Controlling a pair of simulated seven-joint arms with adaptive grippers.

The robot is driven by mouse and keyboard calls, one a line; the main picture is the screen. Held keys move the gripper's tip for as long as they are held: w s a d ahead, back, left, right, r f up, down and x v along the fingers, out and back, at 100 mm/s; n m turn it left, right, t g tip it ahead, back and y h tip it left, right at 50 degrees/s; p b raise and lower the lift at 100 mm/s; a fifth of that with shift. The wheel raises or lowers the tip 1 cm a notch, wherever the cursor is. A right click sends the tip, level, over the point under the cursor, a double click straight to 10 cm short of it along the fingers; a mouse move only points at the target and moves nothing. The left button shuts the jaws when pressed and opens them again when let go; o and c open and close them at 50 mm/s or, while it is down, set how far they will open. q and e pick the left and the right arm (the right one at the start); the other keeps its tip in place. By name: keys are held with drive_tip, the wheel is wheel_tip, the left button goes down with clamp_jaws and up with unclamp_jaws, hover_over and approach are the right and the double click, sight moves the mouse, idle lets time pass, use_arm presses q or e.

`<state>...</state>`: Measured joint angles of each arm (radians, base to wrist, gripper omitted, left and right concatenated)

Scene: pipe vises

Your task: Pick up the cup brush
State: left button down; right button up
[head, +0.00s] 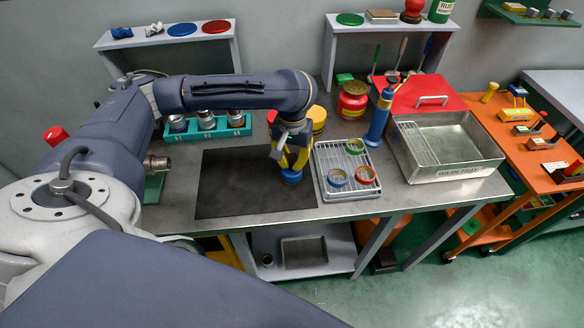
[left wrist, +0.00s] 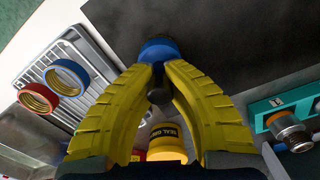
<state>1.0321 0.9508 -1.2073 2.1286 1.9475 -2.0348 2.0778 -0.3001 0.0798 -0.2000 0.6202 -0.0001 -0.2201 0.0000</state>
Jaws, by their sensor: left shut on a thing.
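My left gripper (head: 290,158) is shut on a small blue piece (head: 291,177), which looks like the cup brush, over the right edge of the black mat (head: 240,190). In the left wrist view the yellow fingers (left wrist: 160,75) meet on this blue piece (left wrist: 159,48). A dark rough end shows beyond it, and a dark stub sits between the fingers. The fingers hide part of it. I cannot tell whether it touches the mat. My right gripper is not in view.
A wire rack tray (head: 328,194) with several coloured rings stands just right of the gripper. A blue bottle (head: 379,118), a red can (head: 352,101) and a metal wash tray (head: 450,176) are further right. A teal holder (head: 240,129) is behind the mat.

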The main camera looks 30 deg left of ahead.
use_arm(q)
drive_tip(key=shift+r, duration=0.15)
wheel_tip(320, 180, up, 20)
idle(0.9)
idle(3.0)
